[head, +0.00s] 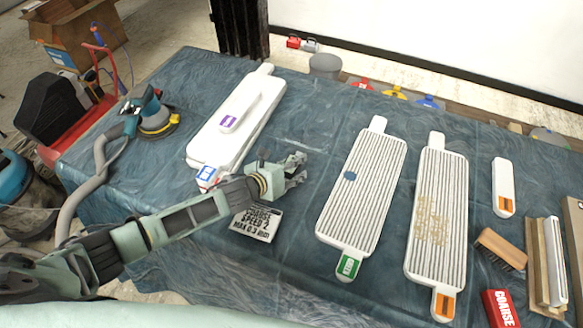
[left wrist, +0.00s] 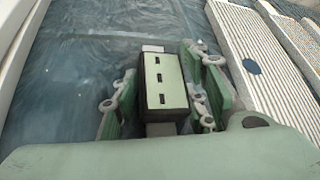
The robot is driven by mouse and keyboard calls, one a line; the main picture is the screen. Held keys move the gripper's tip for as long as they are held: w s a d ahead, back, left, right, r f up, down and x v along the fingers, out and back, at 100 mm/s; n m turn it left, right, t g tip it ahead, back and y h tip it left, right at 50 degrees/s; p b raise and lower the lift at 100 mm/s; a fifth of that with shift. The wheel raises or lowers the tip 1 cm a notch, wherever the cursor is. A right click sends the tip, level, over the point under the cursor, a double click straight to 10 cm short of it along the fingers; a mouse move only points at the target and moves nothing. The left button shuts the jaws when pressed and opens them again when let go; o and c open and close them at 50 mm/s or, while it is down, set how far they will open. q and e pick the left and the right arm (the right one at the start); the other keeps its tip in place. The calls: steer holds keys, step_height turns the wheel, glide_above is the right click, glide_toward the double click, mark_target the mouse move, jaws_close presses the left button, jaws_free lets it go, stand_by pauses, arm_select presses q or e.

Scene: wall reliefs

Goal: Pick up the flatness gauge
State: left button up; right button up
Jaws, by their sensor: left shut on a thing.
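My left gripper (head: 292,172) reaches in from the left and is above the blue cloth, between the white boards and the striped boards. The left wrist view shows its fingers (left wrist: 164,95) on both sides of a dark, box-shaped thing with a pale green face and black slots (left wrist: 165,82). I take this for the flatness gauge, held clear of the striped boards, but its shape is partly hidden and I cannot be sure. In the head view the fingers hide most of it. My right gripper is not in view.
The table with blue cloth (head: 300,215) holds white boards (head: 237,115), a lettered card (head: 257,222), striped boards (head: 362,190) and (head: 438,215), a small orange-labelled block (head: 503,187), a brush (head: 501,248), a red COARSE box (head: 501,308) and a sander (head: 155,118).

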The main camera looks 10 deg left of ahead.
mark_target(291, 156)
arm_select(q)
steer(key=shift+r, duration=0.1)
steer(key=shift+r, duration=0.65)
step_height(291, 156, up, 3)
steer(key=shift+w, duration=0.1)
steer(key=s+d+r+b, duration=0.1)
steer(key=s+d+r, duration=0.1)
steer(key=d+r, duration=0.4)
steer(key=d, duration=0.5)
steer(key=shift+d+r+b, duration=0.25)
steer(key=shift+d+b, duration=0.1)
steer(key=shift+b, duration=0.05)
